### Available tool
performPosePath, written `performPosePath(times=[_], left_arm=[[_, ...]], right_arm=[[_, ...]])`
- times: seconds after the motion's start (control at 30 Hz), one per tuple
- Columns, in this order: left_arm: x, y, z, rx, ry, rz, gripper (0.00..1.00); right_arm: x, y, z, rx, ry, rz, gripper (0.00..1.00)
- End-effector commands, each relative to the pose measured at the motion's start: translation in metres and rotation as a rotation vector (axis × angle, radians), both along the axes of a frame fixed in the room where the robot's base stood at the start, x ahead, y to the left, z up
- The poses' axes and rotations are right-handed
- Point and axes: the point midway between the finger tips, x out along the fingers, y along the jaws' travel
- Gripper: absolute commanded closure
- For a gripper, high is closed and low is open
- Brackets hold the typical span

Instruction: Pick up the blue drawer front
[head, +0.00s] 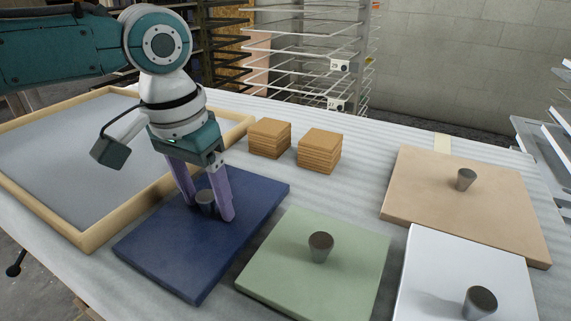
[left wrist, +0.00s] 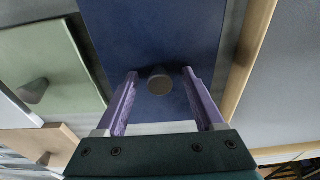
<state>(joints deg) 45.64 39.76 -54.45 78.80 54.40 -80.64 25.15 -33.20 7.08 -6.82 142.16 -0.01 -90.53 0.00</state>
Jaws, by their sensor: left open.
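The blue drawer front (head: 180,257) lies flat on the padded cart, left of the green one, with a grey round knob (head: 205,202) on its top. My left gripper (head: 210,208) points down over it, its purple fingers on either side of the knob. In the left wrist view the blue front (left wrist: 150,35) runs away from the gripper, and the knob (left wrist: 160,80) lies between the open fingertips (left wrist: 160,78). I cannot tell whether the fingers touch the knob or the panel. My right gripper is in neither view.
A green front (head: 310,270), a white front (head: 450,265) and a tan front (head: 450,195), each with a knob, lie to the right. A wood-framed grey panel (head: 85,150) is at the left. Two stacks of wooden pieces (head: 270,138) (head: 319,151) stand behind. Racks stand beyond.

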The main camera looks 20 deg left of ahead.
Motion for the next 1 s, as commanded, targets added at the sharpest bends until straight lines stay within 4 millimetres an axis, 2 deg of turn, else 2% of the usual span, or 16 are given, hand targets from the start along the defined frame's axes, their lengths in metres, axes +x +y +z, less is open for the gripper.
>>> performPosePath(times=[0.07,0.7,1.0], left_arm=[[-0.0002,-0.0002,0.0003,0.000,0.000,0.000,0.30],[-0.0002,-0.0003,0.0006,-0.001,0.001,0.000,1.00],[-0.0002,-0.0002,0.0006,-0.001,0.001,0.000,1.00]], right_arm=[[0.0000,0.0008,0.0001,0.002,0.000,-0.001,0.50],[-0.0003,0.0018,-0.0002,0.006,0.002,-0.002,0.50],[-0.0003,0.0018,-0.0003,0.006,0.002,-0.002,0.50]])
